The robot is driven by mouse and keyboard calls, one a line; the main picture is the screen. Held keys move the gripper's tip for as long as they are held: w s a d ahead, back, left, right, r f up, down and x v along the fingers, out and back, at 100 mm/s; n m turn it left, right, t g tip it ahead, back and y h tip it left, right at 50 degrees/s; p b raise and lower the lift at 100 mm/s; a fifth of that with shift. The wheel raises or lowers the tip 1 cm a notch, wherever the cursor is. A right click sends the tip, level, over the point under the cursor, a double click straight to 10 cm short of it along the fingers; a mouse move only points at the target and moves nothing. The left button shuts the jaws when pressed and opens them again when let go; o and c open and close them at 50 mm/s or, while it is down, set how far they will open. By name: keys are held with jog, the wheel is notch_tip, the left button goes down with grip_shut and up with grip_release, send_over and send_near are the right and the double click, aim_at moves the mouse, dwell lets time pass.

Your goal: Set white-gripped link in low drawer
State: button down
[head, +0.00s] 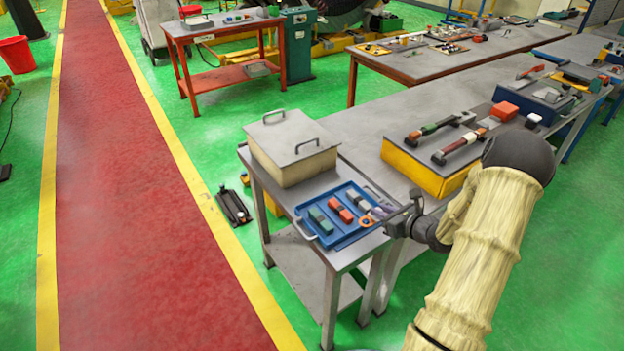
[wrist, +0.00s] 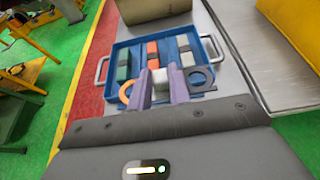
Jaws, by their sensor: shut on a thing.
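My gripper (wrist: 161,86) is shut on a link by its white grip (wrist: 160,85). One end of this link is an orange ring (wrist: 125,93), the other a grey-blue ring (wrist: 197,78). In the head view my gripper (head: 381,213) is at the near right part of a shallow blue tray (head: 338,241) with side handles. The held link lies across the view over the tray's near part; I cannot tell whether it touches the tray. A green link (head: 321,221) and an orange-red link (head: 341,209) lie in the tray. No pulled-out drawer is clearly visible.
A beige lidded box (head: 292,160) stands behind the tray. A yellow case (head: 412,168) with tools on top stands to the right on the grey bench. A lower shelf (head: 313,274) sits under the table.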

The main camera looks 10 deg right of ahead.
jog(key=p, duration=0.1)
send_over(377, 242)
notch_tip(377, 242, down, 5)
jog(key=shift+s+d+f, duration=0.1)
jog(key=shift+f, duration=0.25)
jog(key=shift+f+p, duration=0.7)
jog(key=shift+f, duration=1.4)
jog(key=shift+f, duration=0.1)
